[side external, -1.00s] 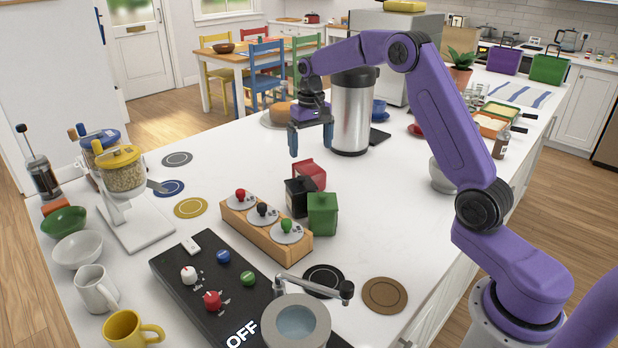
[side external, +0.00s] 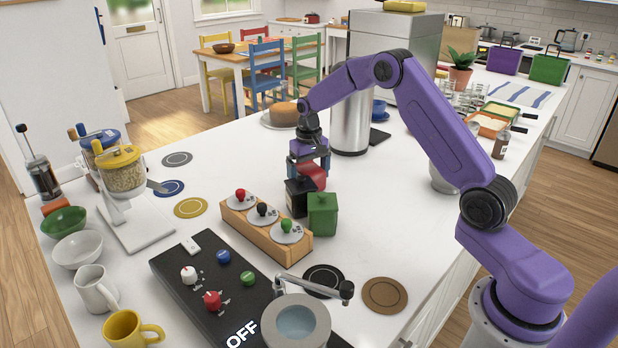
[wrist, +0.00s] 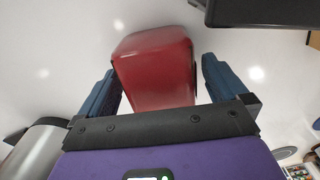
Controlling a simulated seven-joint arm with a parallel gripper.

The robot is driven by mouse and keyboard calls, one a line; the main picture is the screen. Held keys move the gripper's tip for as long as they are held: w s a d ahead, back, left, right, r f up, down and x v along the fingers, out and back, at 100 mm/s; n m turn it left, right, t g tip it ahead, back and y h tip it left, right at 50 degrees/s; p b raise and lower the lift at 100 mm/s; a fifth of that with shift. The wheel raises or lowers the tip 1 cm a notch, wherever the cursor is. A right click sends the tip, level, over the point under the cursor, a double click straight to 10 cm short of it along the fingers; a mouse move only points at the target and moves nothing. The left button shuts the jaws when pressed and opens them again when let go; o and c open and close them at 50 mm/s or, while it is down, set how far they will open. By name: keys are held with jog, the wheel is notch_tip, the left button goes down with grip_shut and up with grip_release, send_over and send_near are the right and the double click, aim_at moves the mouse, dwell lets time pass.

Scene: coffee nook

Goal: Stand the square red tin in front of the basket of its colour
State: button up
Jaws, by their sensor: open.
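The square red tin (side external: 314,178) stands on the white counter behind a black tin (side external: 297,197) and a green tin (side external: 322,213), partly hidden by my gripper. My gripper (side external: 308,166) is lowered over it, pointing down. In the wrist view the red tin (wrist: 155,62) lies between the two blue fingers of my open gripper (wrist: 160,75), with a gap at the right finger; the left finger is close to it. A purple basket (side external: 505,60) and a green basket (side external: 549,68) stand at the far right end. I cannot make out a red basket.
A wooden rack (side external: 265,232) with coloured knobs sits left of the tins. A steel dispenser (side external: 350,125) stands close behind my gripper. A dark object (wrist: 255,12) is near the tin in the wrist view. The counter right of the green tin is clear.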

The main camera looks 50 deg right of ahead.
jog(key=c, duration=1.2)
jog(key=shift+r, duration=0.1)
jog(key=shift+c, duration=0.6)
jog(key=shift+r, duration=0.1)
